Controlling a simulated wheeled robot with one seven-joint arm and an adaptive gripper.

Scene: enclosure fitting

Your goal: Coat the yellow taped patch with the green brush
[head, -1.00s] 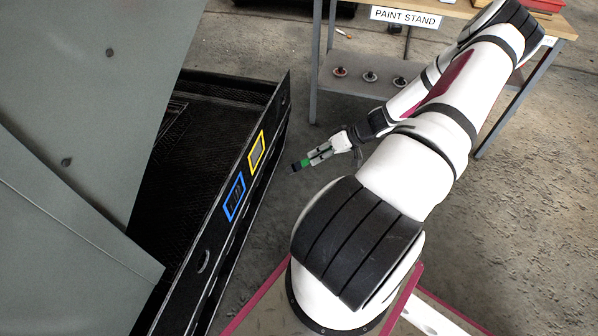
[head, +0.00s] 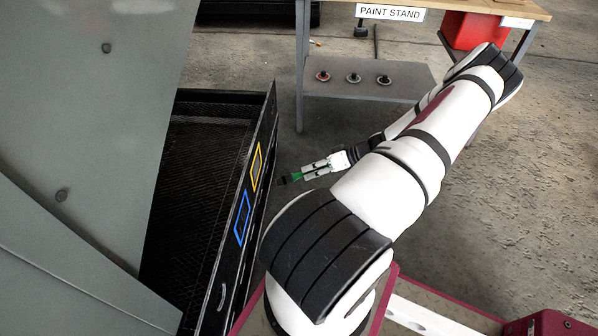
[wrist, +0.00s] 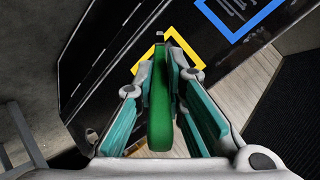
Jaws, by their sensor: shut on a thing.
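The yellow taped patch (head: 256,167) is a yellow outline on the upright face of a long dark panel, left of my gripper in the head view. Its yellow tape also shows in the wrist view (wrist: 199,60), partly hidden behind the brush and fingers. My gripper (head: 308,171) is shut on the green brush (head: 297,176), whose dark tip points left toward the panel. In the wrist view the green brush (wrist: 160,108) lies between the fingers. A gap shows between the tip and the patch in the head view; contact cannot be judged in the wrist view.
A blue taped patch (head: 237,236) is on the same panel, nearer than the yellow one. The paint stand (head: 390,12) is at the back, with several small round items on its lower shelf and a red container (head: 466,30). Open floor lies between stand and panel.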

